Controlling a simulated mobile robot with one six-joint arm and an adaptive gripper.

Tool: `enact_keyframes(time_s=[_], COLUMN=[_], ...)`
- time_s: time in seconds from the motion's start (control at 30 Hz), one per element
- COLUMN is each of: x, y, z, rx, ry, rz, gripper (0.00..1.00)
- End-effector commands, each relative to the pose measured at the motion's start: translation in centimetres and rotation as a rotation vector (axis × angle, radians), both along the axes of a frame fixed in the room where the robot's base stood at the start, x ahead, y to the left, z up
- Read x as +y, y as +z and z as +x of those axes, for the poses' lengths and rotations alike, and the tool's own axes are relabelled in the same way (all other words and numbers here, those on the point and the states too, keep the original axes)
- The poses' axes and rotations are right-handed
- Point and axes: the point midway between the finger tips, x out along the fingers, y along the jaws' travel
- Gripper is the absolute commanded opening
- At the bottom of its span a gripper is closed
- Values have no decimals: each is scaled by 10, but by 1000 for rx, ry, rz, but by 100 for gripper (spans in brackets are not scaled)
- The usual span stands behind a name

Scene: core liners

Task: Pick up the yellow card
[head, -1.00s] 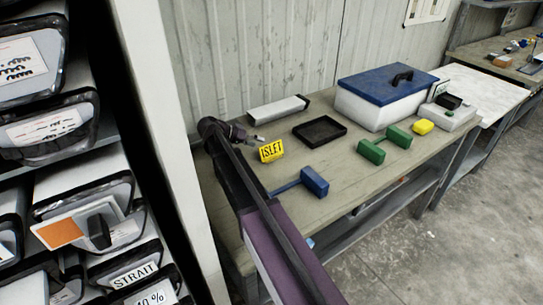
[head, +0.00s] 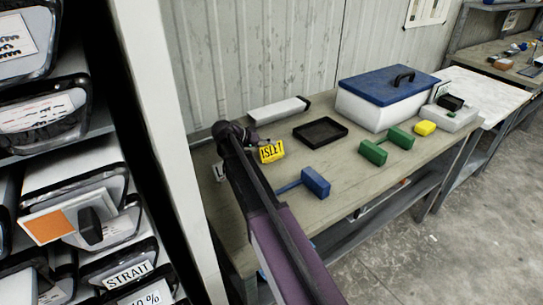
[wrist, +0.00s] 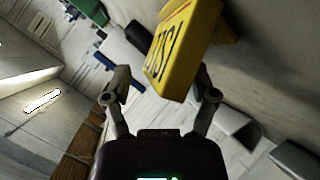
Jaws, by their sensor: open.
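The yellow card (head: 271,152) stands upright on the workbench, with dark lettering that looks like "ISLET" on its face. It shows large in the wrist view (wrist: 182,48), tilted in the picture. My gripper (head: 255,143) is beside the card's left side in the head view, where the wrist partly hides the fingers. In the wrist view my gripper (wrist: 160,82) is open and empty. The card lies ahead of the fingers, nearer the right one, and its lower edge reaches between the fingertips. I cannot tell whether a finger touches it.
The workbench (head: 345,185) also holds a blue mallet-shaped block (head: 315,182), green blocks (head: 374,152), a black tray (head: 320,131), a grey-white bar (head: 278,110) and a blue-lidded box (head: 388,88). A small white label (head: 219,172) is beside my arm. A shelf post (head: 170,130) stands at left.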

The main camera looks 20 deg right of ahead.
Motion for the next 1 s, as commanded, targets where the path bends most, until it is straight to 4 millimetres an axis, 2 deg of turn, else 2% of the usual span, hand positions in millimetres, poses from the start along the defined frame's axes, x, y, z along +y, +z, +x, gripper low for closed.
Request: enact_keyframes(time_s=[0.13,0.67,0.7,0.77,0.93,1.0], x=[-7,-7,-7,-7,-7,-7], y=[-5,-4,-4,-4,-4,-4], z=[-1,-1,0,0,-1,-1], rx=[0,1,1,1,1,0], ry=[-1,-1,-1,-1,-1,-1], rz=[-1,0,0,0,0,1], gripper=[75,75,69,51,0,0])
